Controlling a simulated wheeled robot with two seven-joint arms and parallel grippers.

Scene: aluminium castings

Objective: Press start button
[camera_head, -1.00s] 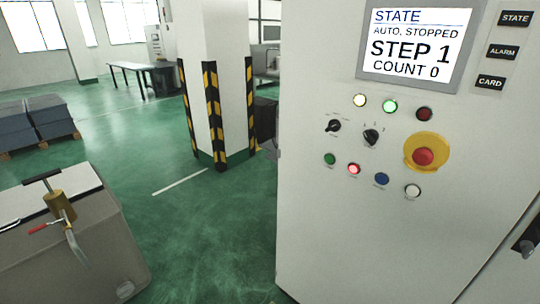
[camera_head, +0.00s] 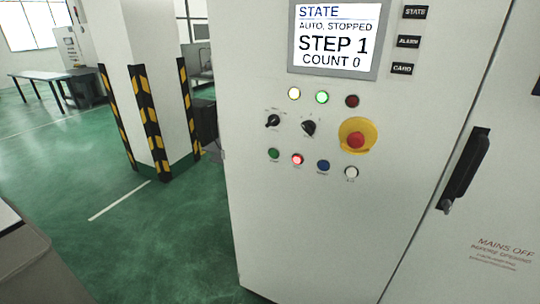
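A light grey control cabinet (camera_head: 300,225) fills the middle and right of the head view. In the lower row of its panel are a green button (camera_head: 273,154), a lit red button (camera_head: 297,159), a blue button (camera_head: 323,165) and a white button (camera_head: 351,172). The labels under them are too small to read surely; the green one's may say start. The screen (camera_head: 338,38) reads STATE, AUTO, STOPPED, STEP 1, COUNT 0. Neither of my grippers shows.
A red emergency stop on a yellow disc (camera_head: 370,125) and two black selector knobs sit above the buttons. A black door handle (camera_head: 465,165) juts out at right. A striped pillar (camera_head: 140,90) stands left of the cabinet, with open green floor (camera_head: 165,240) before it.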

